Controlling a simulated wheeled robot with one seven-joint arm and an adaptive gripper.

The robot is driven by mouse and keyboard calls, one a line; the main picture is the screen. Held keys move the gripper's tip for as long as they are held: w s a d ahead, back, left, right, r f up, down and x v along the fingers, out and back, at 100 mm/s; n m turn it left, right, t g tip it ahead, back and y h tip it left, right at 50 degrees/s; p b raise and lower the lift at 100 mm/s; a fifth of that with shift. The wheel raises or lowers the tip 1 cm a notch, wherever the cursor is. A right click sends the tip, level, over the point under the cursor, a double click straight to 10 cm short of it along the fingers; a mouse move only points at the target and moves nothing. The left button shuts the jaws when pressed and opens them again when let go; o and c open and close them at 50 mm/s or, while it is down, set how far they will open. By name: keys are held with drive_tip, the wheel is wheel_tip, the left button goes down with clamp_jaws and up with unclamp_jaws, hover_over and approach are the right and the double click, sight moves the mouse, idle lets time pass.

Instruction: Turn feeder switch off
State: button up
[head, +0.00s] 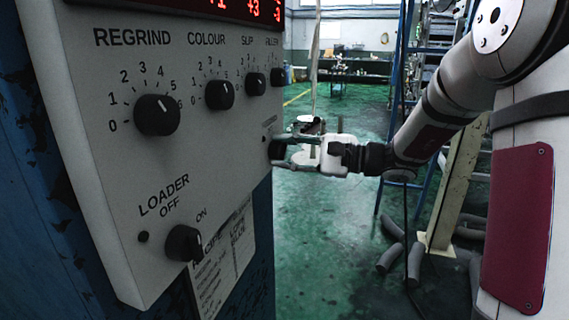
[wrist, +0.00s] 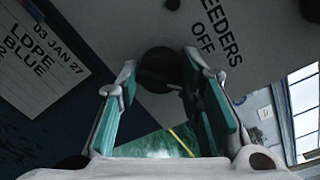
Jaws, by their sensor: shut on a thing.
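The feeder switch is a round black knob (wrist: 156,68) on the grey panel, beside the printed words FEEDERS OFF in the wrist view, which shows the panel tilted. A small pale mark shows on the knob's lower right; I cannot tell its setting for sure. In the head view the knob (head: 276,149) is at the panel's right edge, partly hidden by my gripper. My gripper (head: 281,151) reaches it from the right, with one finger above and one below. In the wrist view its green-padded fingers (wrist: 160,77) are shut on the knob from both sides.
The loader switch (head: 183,243) is at the panel's lower left. A row of dials, REGRIND (head: 157,115), COLOUR (head: 219,95) and others, runs above under a red display (head: 240,9). A paper label (wrist: 37,47) is on the panel. Green floor (head: 318,235) is clear below the arm; hoses (head: 390,257) lie right.

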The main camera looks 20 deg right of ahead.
drive_tip(key=n+b, duration=0.4)
drive_tip(key=b, duration=0.2)
drive_tip(key=shift+f, duration=0.15)
drive_tip(key=n+b, duration=0.3)
drive_tip(key=b, duration=0.1)
drive_tip(key=shift+n+b, duration=0.7)
drive_tip(key=shift+b, duration=0.45)
drive_tip(key=shift+r+b, duration=0.25)
drive_tip(key=shift+b, duration=0.05)
drive_tip(key=o, duration=1.1)
drive_tip(key=shift+o, duration=0.2)
drive_tip(key=shift+s+d, duration=0.1)
drive_tip(key=v, duration=1.2)
